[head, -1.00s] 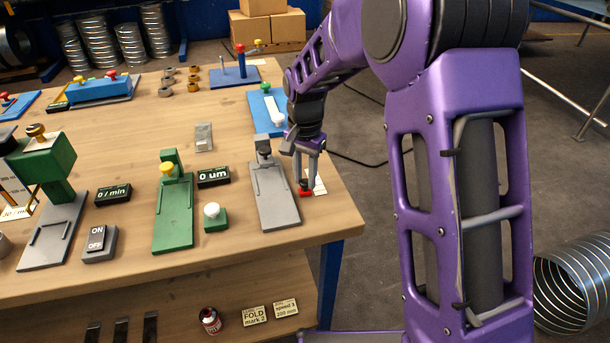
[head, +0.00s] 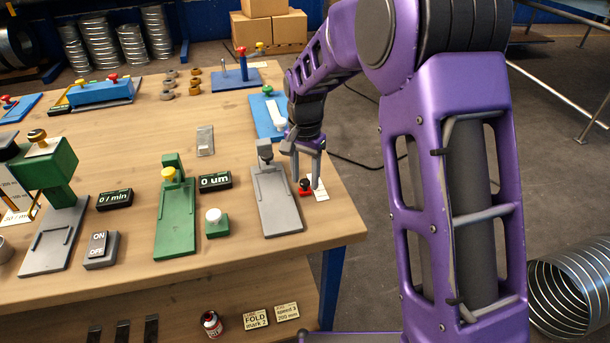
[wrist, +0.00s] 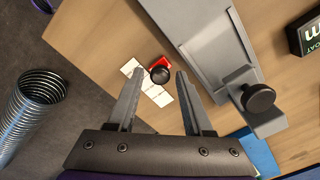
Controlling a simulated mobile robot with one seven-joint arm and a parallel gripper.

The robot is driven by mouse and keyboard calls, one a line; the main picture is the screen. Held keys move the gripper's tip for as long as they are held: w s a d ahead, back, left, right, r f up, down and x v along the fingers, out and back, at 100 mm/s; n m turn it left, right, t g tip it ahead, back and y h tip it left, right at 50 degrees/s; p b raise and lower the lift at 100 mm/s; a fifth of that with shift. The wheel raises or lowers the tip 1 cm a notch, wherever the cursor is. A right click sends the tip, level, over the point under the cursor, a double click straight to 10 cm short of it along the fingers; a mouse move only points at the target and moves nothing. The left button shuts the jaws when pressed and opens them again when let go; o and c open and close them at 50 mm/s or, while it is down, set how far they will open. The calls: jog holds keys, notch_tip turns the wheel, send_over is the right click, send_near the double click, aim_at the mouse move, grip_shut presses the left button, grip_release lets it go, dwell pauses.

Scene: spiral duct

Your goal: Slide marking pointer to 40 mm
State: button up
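The marking pointer is a small red block with a round black knob (wrist: 160,75); in the head view it is the red piece (head: 305,187) near the table's right front corner. It sits beside a white scale strip (wrist: 152,90), whose markings are too small to read. The strip also shows in the head view (head: 321,194). My gripper (wrist: 160,73) points down with its fingers spread. In the wrist view the knob lies between the fingertips, with a gap on both sides. In the head view my gripper (head: 304,181) stands right over the pointer; exact height is unclear.
A grey plate device (head: 277,203) with a black knob (wrist: 258,97) stands close beside the pointer. A blue device (head: 268,117) lies behind. The table's right edge is close. Green devices and a "0 um" display (head: 215,182) stand further left.

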aim_at(305, 181)
jog(key=shift+o, duration=0.4)
notch_tip(305, 181, up, 18)
jog(key=p, duration=0.2)
jog(key=shift+f, duration=0.25)
